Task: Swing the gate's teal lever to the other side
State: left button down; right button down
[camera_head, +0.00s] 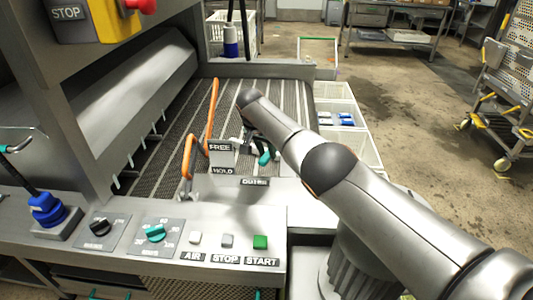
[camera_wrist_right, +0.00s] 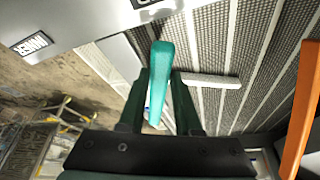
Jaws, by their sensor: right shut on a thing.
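The teal lever (camera_head: 265,157) sits by the conveyor's near end, just right of the grey block marked FREE (camera_head: 221,152), partly hidden by my right arm. In the right wrist view the lever (camera_wrist_right: 161,62) is a tapered teal bar standing between my two dark fingers. My right gripper (camera_wrist_right: 158,78) is shut on the lever; in the head view the gripper (camera_head: 255,147) is small and mostly covered by my arm. A HOLD label (camera_head: 223,170) and another dark label (camera_head: 255,181) lie on the ledge nearby.
Orange bent rails (camera_head: 211,115) rise left of the lever; one also shows in the right wrist view (camera_wrist_right: 301,110). A control panel with START (camera_head: 260,242) lies in front. White bins (camera_head: 345,115) line the conveyor's right side. A cart (camera_head: 505,95) stands far right on open floor.

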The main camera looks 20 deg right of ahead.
jog(key=c, duration=1.1)
grip_release()
pick_arm(q)
jog(key=shift+s, duration=0.2)
pick_arm(e)
jog(key=o, duration=0.5)
jog(key=shift+r, duration=0.1)
jog(key=shift+a+r+p, duration=0.1)
jog(key=shift+r+p, duration=0.15)
jog(key=shift+p, duration=0.25)
jog(key=shift+p+v, duration=0.9)
jog(key=shift+p, duration=0.1)
jog(key=shift+p+v, duration=0.45)
jog(key=shift+v, duration=0.6)
pick_arm(q)
jog(key=shift+s+a+r, duration=0.2)
jog(key=shift+a+r, duration=0.2)
jog(key=shift+r, duration=0.3)
jog(key=shift+s+a+r, duration=0.15)
jog(key=shift+a+r, duration=0.25)
jog(key=shift+r, duration=0.3)
pick_arm(e)
jog(key=v, duration=0.8)
